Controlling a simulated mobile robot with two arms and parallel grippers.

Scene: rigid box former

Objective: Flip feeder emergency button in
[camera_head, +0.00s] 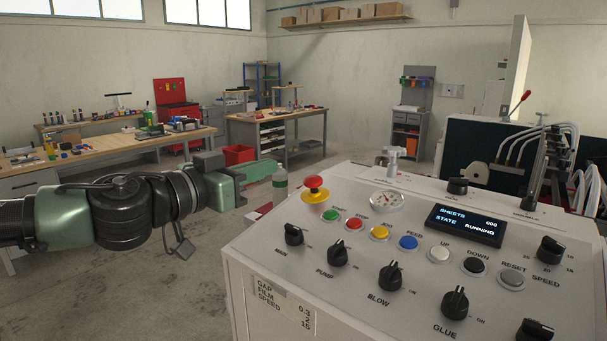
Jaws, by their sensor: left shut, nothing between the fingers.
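The emergency button (315,187) is a red mushroom head on a yellow base at the far left corner of the control panel (350,225). It stands up from the panel. The panel display (465,225) reads SHEETS 000 and STATE RUNNING. My left gripper (242,187) is at the end of the green and black arm from the left. It is shut and empty, left of the button and apart from it. My right gripper is not in view.
A row of coloured push buttons (381,233) and black knobs (390,275) fills the panel. A gauge (387,200) sits right of the emergency button. A bottle (280,190) stands behind the panel's left edge.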

